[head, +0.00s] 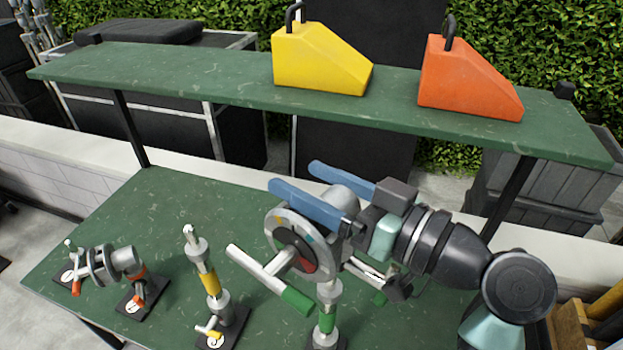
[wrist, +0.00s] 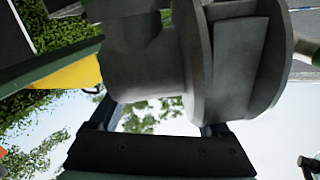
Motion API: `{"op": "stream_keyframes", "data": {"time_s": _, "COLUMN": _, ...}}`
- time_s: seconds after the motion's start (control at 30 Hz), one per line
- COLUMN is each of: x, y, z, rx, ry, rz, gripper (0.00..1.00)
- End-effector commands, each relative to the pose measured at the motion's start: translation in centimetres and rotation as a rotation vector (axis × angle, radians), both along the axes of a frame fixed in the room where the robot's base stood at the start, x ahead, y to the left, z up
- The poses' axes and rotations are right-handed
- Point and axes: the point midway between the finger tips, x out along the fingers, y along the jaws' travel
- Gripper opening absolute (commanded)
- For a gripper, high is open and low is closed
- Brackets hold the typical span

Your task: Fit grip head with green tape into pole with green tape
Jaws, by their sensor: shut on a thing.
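The grip head with green tape (head: 297,245) has grey round discs and a T-handle with a green band at its lower end. My gripper (head: 295,178), with blue fingers, is shut on the head's grey cylindrical part. The pole with green tape (head: 327,320) stands upright on the bench directly below the head in the picture. The head's underside and the pole's top overlap in view, so I cannot tell if they join. In the wrist view the grey head (wrist: 235,65) fills the upper middle, its cylinder between my fingers; the pole cannot be made out there.
A pole with yellow tape (head: 209,285) stands to the left on the green bench (head: 150,210). Further left are grip hardware pieces with orange tape (head: 125,262). A green shelf (head: 200,80) above carries yellow (head: 315,62) and orange (head: 465,82) wedge blocks. The bench's back left is clear.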

Motion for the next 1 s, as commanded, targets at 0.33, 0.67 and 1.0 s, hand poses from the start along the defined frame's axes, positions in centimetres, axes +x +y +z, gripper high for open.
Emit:
{"op": "stream_keyframes", "data": {"time_s": 0.33, "x": 0.0, "y": -0.1, "z": -0.6, "rx": 0.000, "ry": -0.007, "rz": 0.000, "gripper": 0.00}}
{"op": "stream_keyframes", "data": {"time_s": 0.67, "x": -0.1, "y": -0.1, "z": -1.4, "rx": -0.002, "ry": -0.010, "rz": 0.001, "gripper": 0.00}}
{"op": "stream_keyframes", "data": {"time_s": 1.0, "x": -0.1, "y": -0.1, "z": -2.2, "rx": -0.005, "ry": -0.012, "rz": 0.001, "gripper": 0.00}}
